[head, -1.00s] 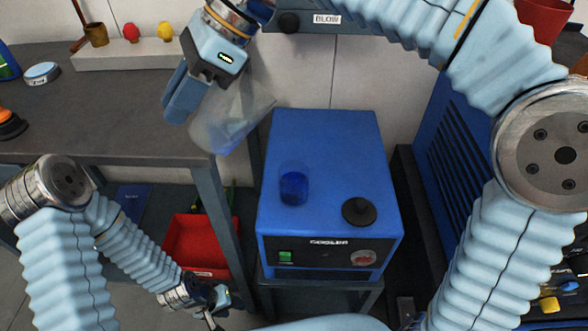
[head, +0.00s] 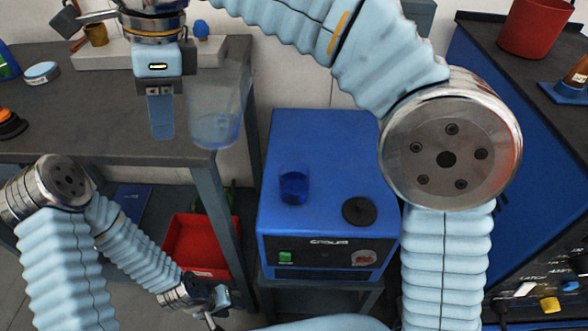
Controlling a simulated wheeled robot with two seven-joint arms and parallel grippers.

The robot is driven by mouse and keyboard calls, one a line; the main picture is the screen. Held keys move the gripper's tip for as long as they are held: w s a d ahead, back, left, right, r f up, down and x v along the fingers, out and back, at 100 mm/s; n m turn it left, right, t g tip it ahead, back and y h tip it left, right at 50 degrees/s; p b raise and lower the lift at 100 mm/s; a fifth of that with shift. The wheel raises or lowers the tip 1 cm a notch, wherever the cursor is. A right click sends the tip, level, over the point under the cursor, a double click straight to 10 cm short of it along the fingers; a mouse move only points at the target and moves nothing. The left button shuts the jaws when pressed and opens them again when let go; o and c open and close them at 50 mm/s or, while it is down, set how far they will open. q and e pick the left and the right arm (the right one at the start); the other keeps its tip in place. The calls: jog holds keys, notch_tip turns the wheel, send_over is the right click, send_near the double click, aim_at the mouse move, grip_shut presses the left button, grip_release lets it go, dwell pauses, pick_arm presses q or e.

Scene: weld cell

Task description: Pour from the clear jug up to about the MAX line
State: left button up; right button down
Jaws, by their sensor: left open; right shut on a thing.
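The clear jug (head: 213,112) is nearly upright in front of the bench's right end, with some pale bluish liquid low inside. My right gripper (head: 163,118) is shut on the jug at its left side. The blue cooler (head: 325,140) stands right of and below the jug. A see-through filler (head: 294,185) on its top holds dark blue liquid; a MAX line cannot be made out. The black cap (head: 359,211) lies on the cooler top, right of the filler. My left gripper (head: 214,305) is open and empty, low at the cooler's left.
The grey bench (head: 100,130) is at the left, its right corner close under the jug. A red bin (head: 195,248) sits below it. A blue cabinet (head: 520,150) with a red container (head: 537,28) stands at the right. Space above the cooler is free.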

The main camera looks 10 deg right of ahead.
jog(key=shift+a+f+h, duration=0.2)
jog(key=shift+f+h, duration=0.7)
jog(key=shift+h, duration=0.5)
dwell(1.2)
